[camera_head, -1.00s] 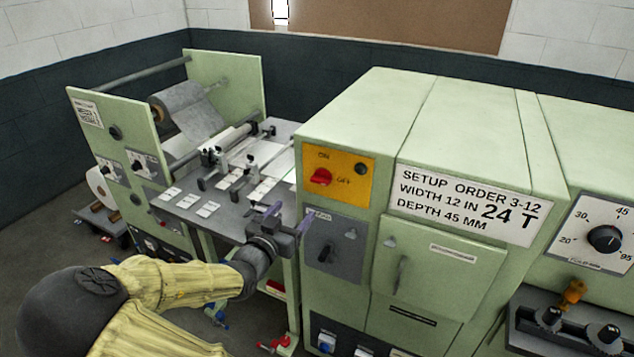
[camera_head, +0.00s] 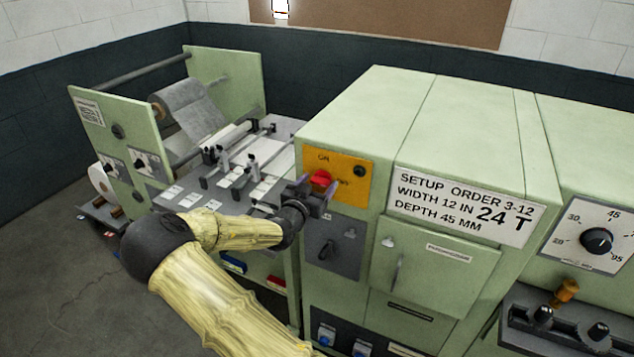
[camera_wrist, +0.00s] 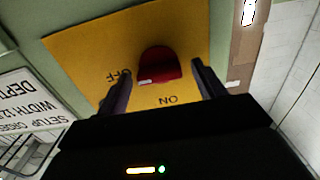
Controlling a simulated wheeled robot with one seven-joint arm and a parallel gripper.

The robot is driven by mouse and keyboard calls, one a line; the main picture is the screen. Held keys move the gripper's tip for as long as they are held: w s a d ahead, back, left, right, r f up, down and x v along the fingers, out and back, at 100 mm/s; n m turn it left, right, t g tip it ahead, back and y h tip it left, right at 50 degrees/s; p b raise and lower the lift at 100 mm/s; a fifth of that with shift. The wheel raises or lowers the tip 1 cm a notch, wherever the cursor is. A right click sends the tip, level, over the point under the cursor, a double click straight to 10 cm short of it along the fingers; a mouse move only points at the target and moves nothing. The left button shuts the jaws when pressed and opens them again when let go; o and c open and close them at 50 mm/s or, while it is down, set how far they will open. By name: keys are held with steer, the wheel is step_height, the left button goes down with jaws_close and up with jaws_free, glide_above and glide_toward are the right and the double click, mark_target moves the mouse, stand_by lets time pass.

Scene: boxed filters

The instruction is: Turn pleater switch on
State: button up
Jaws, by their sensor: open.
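The pleater switch is a red knob (camera_head: 321,179) on a yellow panel (camera_head: 345,168) marked ON and OFF, on the front of the green machine. In the wrist view the red knob (camera_wrist: 159,65) sits between my finger ends, with the yellow panel (camera_wrist: 85,50) behind it. The ON mark is below the knob there, and OFF is to its left. My gripper (camera_head: 307,190) is open in front of the knob, and in the wrist view the fingers (camera_wrist: 160,85) stand on either side of it with gaps. I cannot tell whether they touch it.
A grey panel (camera_head: 333,247) with a dark lever is below the yellow one. A white setup order sign (camera_head: 465,205) is to the right. A work table (camera_head: 225,190) with a roll of grey material (camera_head: 187,105) stands to the left. Floor (camera_head: 60,270) is clear at left.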

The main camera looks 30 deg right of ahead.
steer(key=c, duration=1)
steer(key=shift+n, duration=0.4)
steer(key=n, duration=0.3)
steer(key=shift+w+a+n, duration=0.1)
steer(key=shift+n, duration=0.2)
steer(key=n, duration=0.5)
steer(key=n+b, duration=0.1)
steer(key=n, duration=0.4)
steer(key=shift+f, duration=0.15)
steer(key=shift+n+b, duration=0.35)
steer(key=shift+n, duration=1.45)
